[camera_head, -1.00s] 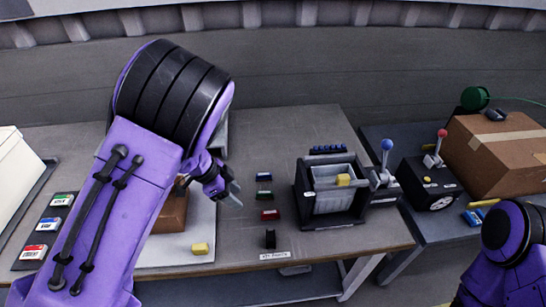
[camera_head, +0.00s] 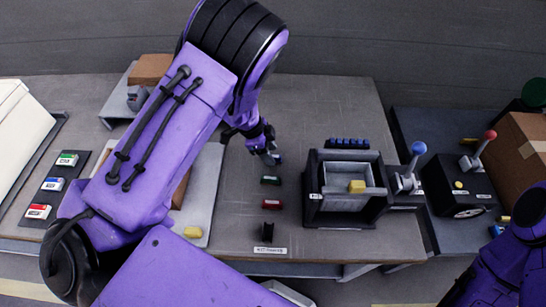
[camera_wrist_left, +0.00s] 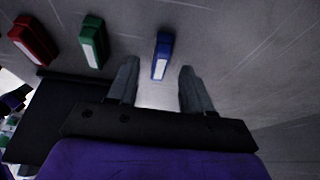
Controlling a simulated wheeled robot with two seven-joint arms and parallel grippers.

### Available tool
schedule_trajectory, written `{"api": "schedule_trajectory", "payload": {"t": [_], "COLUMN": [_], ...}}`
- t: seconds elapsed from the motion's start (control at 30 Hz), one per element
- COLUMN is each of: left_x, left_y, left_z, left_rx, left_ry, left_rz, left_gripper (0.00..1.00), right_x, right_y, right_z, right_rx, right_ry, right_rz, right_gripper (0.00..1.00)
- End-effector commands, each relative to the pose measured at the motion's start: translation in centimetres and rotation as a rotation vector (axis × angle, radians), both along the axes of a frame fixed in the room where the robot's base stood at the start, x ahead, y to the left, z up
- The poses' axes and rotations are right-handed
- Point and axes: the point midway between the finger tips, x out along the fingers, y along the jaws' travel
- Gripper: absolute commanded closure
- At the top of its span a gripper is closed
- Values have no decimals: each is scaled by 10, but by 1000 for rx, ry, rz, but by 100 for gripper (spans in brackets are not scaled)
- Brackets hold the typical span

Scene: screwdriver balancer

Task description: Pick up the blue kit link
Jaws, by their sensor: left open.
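The blue kit link (camera_wrist_left: 162,55) lies on the grey table, a small block with a white label strip on one side. In the left wrist view it is just ahead of my left gripper (camera_wrist_left: 157,85), between the lines of its two open fingers and apart from them. In the head view my left gripper (camera_head: 273,158) hides most of the blue link. The green link (camera_head: 270,180) and red link (camera_head: 271,204) lie in a row in front of it; the left wrist view shows the green link (camera_wrist_left: 93,42) and red link (camera_wrist_left: 32,40) too. My right gripper is out of view.
A black-framed grey bin (camera_head: 346,205) with a yellow block (camera_head: 357,186) stands right of the links. A black holder (camera_head: 267,231) stands at the front. Another yellow block (camera_head: 193,232) lies on the light board. Lever boxes (camera_head: 458,185) stand at right.

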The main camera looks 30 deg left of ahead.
Motion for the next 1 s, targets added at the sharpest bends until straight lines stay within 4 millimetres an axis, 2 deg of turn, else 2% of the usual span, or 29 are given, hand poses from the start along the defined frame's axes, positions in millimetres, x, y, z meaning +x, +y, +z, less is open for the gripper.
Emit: {"api": "schedule_trajectory", "payload": {"t": [0.13, 0.37, 0.47, 0.5, 0.53, 0.87, 1.0], "left_x": [3, 3, 3, 3, 3, 3, 3], "left_y": [-7, -8, -8, -8, -8, -7, -7], "left_z": [-18, -20, -20, -20, -20, -20, -14], "left_rx": [0, 0, 0, 0, 0, 1, 1], "left_ry": [1, 0, 0, 0, 0, 0, 0], "left_rz": [0, 0, 0, 0, 0, 0, 0], "left_gripper": [50, 50, 79, 92, 100, 100, 100], "right_x": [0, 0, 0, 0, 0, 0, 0], "right_y": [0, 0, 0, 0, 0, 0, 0], "right_z": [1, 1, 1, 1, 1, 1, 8], "right_rx": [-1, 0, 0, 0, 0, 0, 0], "right_ry": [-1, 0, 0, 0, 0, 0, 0], "right_rz": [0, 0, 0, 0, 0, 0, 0], "right_gripper": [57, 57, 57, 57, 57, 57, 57]}}
